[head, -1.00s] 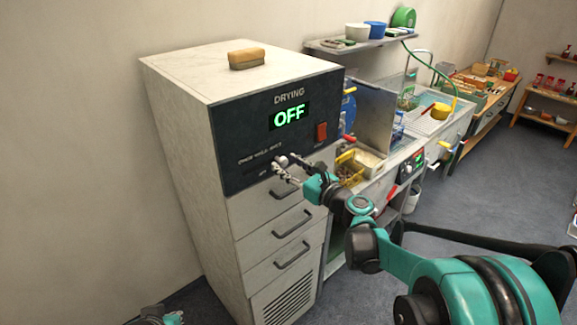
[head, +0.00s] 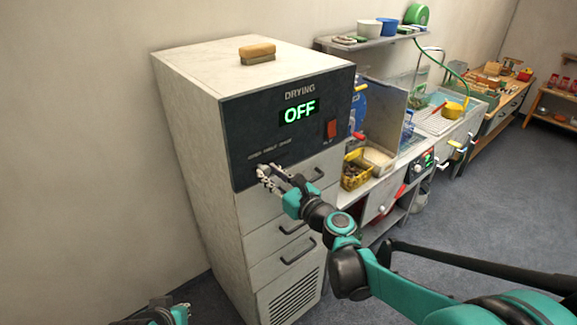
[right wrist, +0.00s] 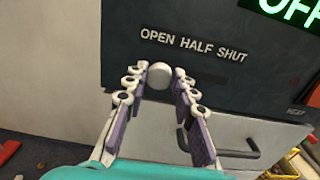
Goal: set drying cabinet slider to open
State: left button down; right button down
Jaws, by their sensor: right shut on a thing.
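The drying cabinet (head: 195,150) is a tall pale box with a dark front panel (head: 238,115) reading DRYING and a green OFF. The slider knob (right wrist: 159,75) is small, round and pale. In the right wrist view it sits below the word OPEN, at the left of the OPEN HALF SHUT label (right wrist: 194,45). My right gripper (head: 263,172) is shut on the knob, one finger on each side; it also shows in the right wrist view (right wrist: 159,78). In the head view the fingers mostly hide the knob. Only part of my left arm shows at the bottom left edge.
A tan block (head: 257,52) lies on top of the cabinet. A red switch (head: 331,129) is on the panel's right. Drawer handles (head: 297,250) stick out below the panel. A counter with a yellow basket (head: 356,170) stands to the right. Floor is clear at the right.

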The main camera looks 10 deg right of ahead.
jog(key=shift+s+a, duration=0.35)
jog(key=shift+a, duration=0.25)
jog(key=c, duration=1.3)
grip_release()
jog(key=shift+o, duration=0.4)
jog(key=shift+a, duration=0.15)
jog(key=v, duration=1.2)
